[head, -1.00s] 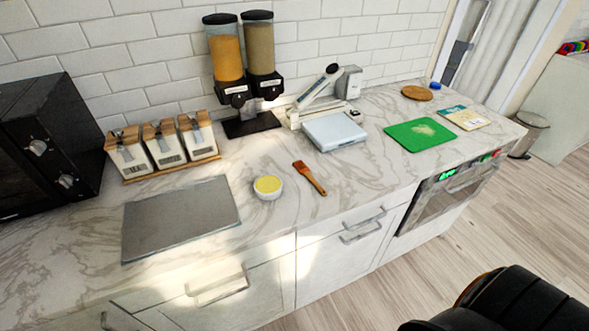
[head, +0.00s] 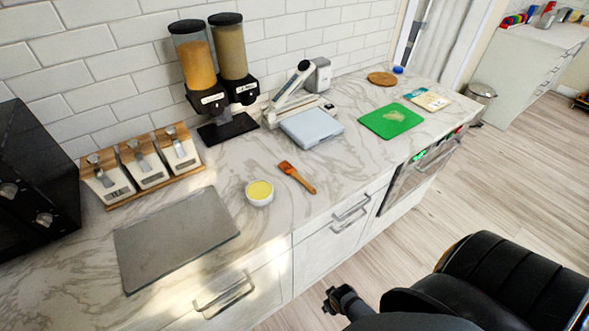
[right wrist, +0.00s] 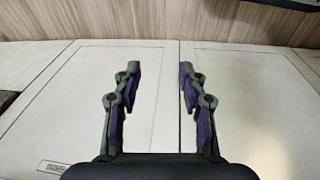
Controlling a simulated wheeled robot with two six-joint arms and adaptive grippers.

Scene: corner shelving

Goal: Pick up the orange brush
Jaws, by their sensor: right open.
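The orange brush (head: 297,177) lies flat on the marble counter in the head view, just right of a small white bowl with yellow contents (head: 259,193). My right gripper (head: 331,299) shows at the bottom of the head view, in front of the cabinet doors and below the counter, well apart from the brush. In the right wrist view the right gripper (right wrist: 158,85) has its two fingers spread with nothing between them, facing pale cabinet panels. The brush is not visible in that view. My left gripper is in neither view.
A grey board (head: 175,240) lies left of the bowl. A kitchen scale (head: 312,128) and a green board (head: 390,121) are behind and right of the brush. Canisters and dispensers stand along the wall. Cabinet handles (head: 224,297) protrude at the counter's front.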

